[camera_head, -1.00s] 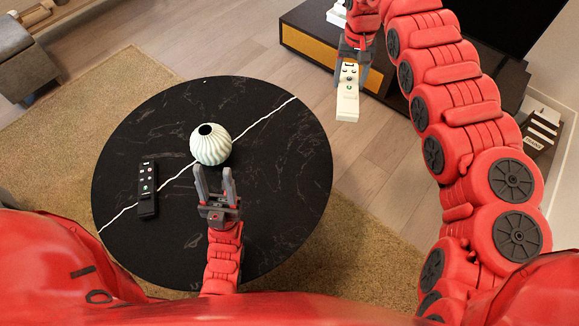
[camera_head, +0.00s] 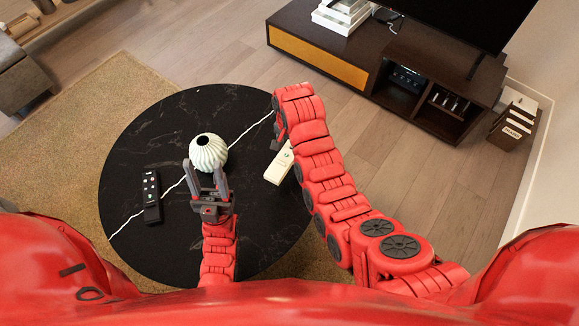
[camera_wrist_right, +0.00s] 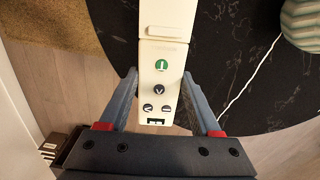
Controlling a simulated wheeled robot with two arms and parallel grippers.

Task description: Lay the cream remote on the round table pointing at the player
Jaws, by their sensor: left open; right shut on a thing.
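The cream remote (camera_head: 279,165) shows at the right edge of the round black table (camera_head: 255,225), partly hidden by my right arm. In the right wrist view my right gripper (camera_wrist_right: 160,78) is shut on the cream remote (camera_wrist_right: 165,45), with a finger on each side. The remote overlaps the table's edge there; I cannot tell its height above the top. My left gripper (camera_head: 204,168) is open and empty over the table, just in front of the vase. A dark device on the low cabinet's shelf (camera_head: 405,78) may be the player.
A pale ribbed vase (camera_head: 208,153) stands mid-table. A black remote (camera_head: 152,198) lies to its left. The cabinet (camera_head: 335,45) with books (camera_head: 342,14) and a dark screen (camera_head: 470,20) stands at the back right. The table's right front part is clear.

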